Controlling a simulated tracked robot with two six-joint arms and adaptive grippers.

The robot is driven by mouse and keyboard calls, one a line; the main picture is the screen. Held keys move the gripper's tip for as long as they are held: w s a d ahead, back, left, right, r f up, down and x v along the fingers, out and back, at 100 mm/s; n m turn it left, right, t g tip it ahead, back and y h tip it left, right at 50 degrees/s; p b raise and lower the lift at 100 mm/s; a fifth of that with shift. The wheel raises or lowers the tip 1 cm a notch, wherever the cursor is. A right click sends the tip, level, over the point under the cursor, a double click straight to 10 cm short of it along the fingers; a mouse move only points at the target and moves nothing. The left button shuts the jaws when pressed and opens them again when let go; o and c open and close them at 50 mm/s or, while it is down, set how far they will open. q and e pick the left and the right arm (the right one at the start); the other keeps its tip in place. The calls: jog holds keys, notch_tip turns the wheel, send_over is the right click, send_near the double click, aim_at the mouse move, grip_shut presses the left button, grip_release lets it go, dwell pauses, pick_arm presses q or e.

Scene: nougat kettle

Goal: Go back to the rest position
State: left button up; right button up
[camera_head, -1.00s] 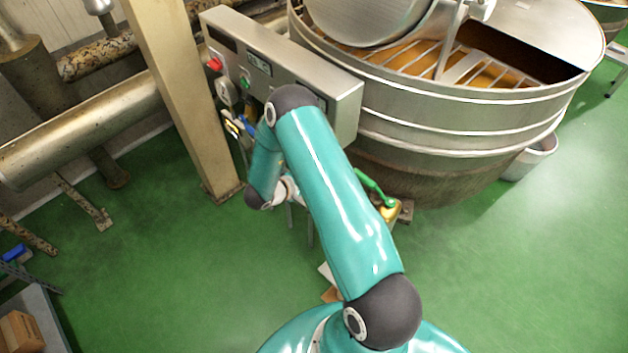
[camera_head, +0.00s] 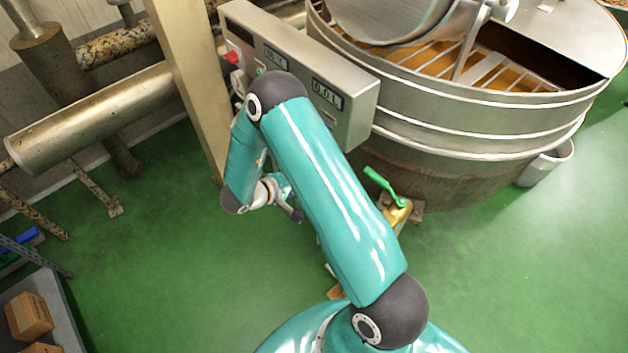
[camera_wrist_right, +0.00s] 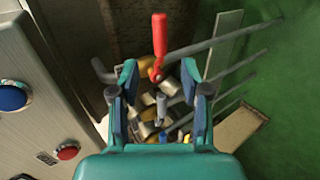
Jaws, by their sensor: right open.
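My right gripper (camera_wrist_right: 162,95) is open and empty in the right wrist view, its two fingers with blue inner pads spread apart. Beyond the fingers are a red-handled valve (camera_wrist_right: 159,48) and a clutter of metal pipes and fittings; no contact with them can be made out. In the head view my teal arm runs up from the bottom, bends at a dark elbow in front of the control box (camera_head: 345,95) and folds down. Its gripper end (camera_head: 290,208) is small and partly hidden behind the upper arm. My left gripper is not in view.
The steel kettle (camera_head: 470,130) stands at the upper right, with a green-handled valve (camera_head: 385,186) below it. A beige post (camera_head: 190,80) and a thick pipe (camera_head: 95,115) are at the left. Boxes (camera_head: 28,314) sit at lower left. Green floor (camera_head: 150,270) is clear between.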

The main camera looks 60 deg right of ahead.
jog(key=shift+v, duration=1.05)
